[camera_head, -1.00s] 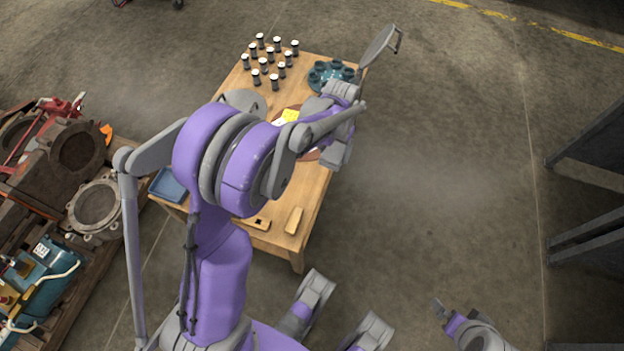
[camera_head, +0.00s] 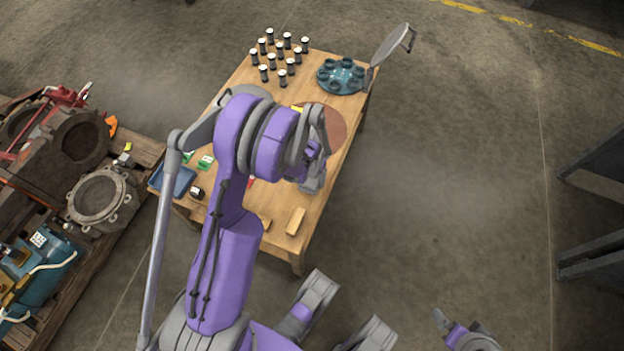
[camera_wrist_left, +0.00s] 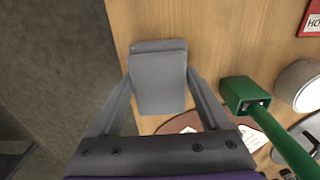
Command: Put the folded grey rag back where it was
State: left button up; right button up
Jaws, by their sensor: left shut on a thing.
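I cannot tell how high the rag is. In the head view my left gripper (camera_head: 313,182) is over the table's right part, partly hidden by its arm, and the rag cannot be made out clearly. My right gripper (camera_head: 440,317) is low at the right, away from the table; its jaws are too small to read.
A brown round mat (camera_head: 330,120), a teal holder (camera_head: 340,77), several black-and-white cylinders (camera_head: 272,60), a blue tray (camera_head: 173,181) and a wooden block (camera_head: 295,221) are on the table. A green-handled thing (camera_wrist_left: 245,95) is close beside the gripper. A loaded pallet (camera_head: 148,150) stands left.

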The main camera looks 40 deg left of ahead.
pick_arm(q)
jog(key=shift+f, duration=0.5)
jog(key=shift+f, duration=0.2)
jog(key=o, duration=1.2)
jog(key=shift+c, duration=0.2)
jog(key=shift+r, duration=0.1)
jog(key=shift+r, duration=0.1)
